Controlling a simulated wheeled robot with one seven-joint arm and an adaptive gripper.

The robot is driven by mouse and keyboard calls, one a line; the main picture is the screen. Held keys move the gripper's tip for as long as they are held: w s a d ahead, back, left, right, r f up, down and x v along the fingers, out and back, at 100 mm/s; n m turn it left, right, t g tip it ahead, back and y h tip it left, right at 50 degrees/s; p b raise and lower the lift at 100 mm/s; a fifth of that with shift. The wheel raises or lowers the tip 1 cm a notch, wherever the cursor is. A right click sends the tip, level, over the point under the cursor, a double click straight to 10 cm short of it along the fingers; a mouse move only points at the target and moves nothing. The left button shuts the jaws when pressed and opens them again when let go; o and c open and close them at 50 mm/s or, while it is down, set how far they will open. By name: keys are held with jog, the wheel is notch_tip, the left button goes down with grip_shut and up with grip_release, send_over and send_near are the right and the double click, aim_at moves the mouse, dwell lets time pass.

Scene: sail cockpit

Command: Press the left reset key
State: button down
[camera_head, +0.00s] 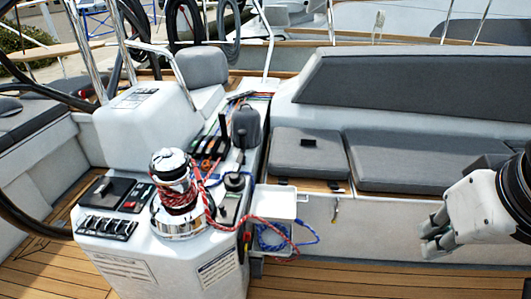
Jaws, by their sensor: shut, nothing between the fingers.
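The white cockpit console (165,270) stands left of centre. On its top front-left corner is a row of black rocker keys (105,228). A small dark panel (137,197) with red and green keys sits just behind them, beside a square black panel (107,190). Which of these is the left reset key is too small to tell. My gripper (430,238) is at the right edge, shut and empty, well to the right of the console and apart from it.
A chrome winch (178,205) wrapped in red rope rises on the console right of the keys. A white open box (273,204) with blue rope hangs on its right side. Grey cushions (400,160) line the bench behind. Wooden deck (350,280) lies clear between console and gripper.

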aim_at(246, 248)
jog(key=w+a+f+m+g+y+b, duration=0.1)
jog(key=w+a+f+y+b, duration=0.1)
jog(key=w+a+f+b, duration=0.45)
jog(key=w+a+f+m+g+y+b, duration=0.1)
jog(key=w+a+f+g+y+b, duration=0.2)
jog(key=w+f, duration=0.75)
jog(key=w+a+f+y+b, duration=0.2)
jog(key=w+a+f+b, duration=0.2)
jog(key=w+a+f, duration=0.35)
jog(key=w+f+m+y+b, duration=0.1)
jog(key=w+f+m+b, duration=0.2)
jog(key=f, duration=1.6)
jog(key=w+a+f+m+t+b, duration=0.1)
jog(key=w+f+m+b, duration=0.2)
jog(key=w+f+b, duration=0.3)
jog(key=w+f, duration=0.5)
jog(key=f, duration=0.8)
jog(key=shift+a+f+y+b, duration=0.2)
jog(key=shift+a+y+b, duration=0.1)
jog(key=shift+y+b, duration=0.1)
jog(key=shift+w, duration=0.1)
jog(key=a, duration=0.8)
jog(key=shift+w+a, duration=0.15)
jog(key=shift+a, duration=0.25)
